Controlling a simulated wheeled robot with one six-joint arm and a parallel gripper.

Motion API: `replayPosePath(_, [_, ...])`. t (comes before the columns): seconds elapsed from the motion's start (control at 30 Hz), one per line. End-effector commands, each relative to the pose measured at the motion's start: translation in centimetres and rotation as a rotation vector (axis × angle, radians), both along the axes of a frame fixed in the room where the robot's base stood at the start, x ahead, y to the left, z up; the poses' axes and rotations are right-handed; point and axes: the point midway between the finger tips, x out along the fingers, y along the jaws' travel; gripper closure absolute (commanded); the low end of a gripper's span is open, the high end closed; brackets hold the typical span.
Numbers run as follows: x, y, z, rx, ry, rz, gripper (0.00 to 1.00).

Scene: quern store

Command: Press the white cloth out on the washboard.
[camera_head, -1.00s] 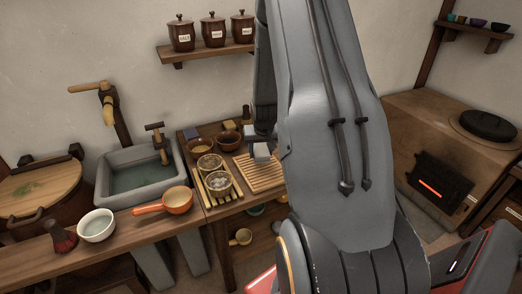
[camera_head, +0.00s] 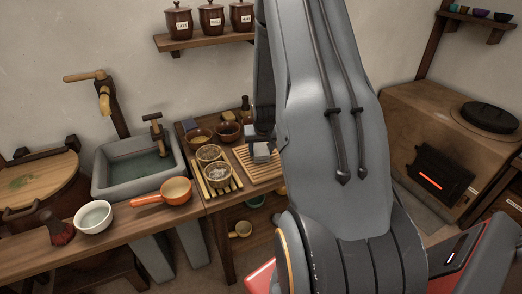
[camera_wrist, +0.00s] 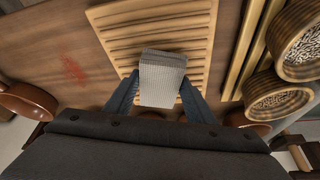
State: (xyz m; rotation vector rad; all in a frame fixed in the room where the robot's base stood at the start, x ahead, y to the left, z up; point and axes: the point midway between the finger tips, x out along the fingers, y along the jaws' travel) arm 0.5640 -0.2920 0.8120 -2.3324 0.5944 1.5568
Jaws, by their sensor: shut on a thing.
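The white cloth (camera_wrist: 162,78) is a folded, ribbed pad between the two blue fingers of my gripper (camera_wrist: 156,98) in the wrist view. My gripper is shut on it. The ribbed wooden washboard (camera_wrist: 120,40) lies under and beyond the cloth. I cannot tell whether the cloth touches the ribs. In the head view the cloth (camera_head: 261,152) shows at the left edge of my arm, over the washboard (camera_head: 257,172). My arm hides the washboard's right part, and the fingers are hard to make out there.
Two bowls of grain (camera_wrist: 278,97) stand on a slatted rack (camera_head: 229,184) beside the washboard. Brown bowls (camera_head: 228,131) stand behind the rack. A stone sink (camera_head: 112,188), an orange pan (camera_head: 176,190) and a white bowl (camera_head: 93,216) are farther left. A red stain (camera_wrist: 75,70) marks the tabletop.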

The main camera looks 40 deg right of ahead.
Motion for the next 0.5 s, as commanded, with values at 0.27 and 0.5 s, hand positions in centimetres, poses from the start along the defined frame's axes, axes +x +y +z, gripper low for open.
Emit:
replayPosePath(0.27, [0.01, 0.01, -0.06, 0.0, 0.0, 0.0, 0.79])
replayPosePath(0.5, [0.02, 0.0, -0.32, 0.0, 0.0, 0.0, 0.79])
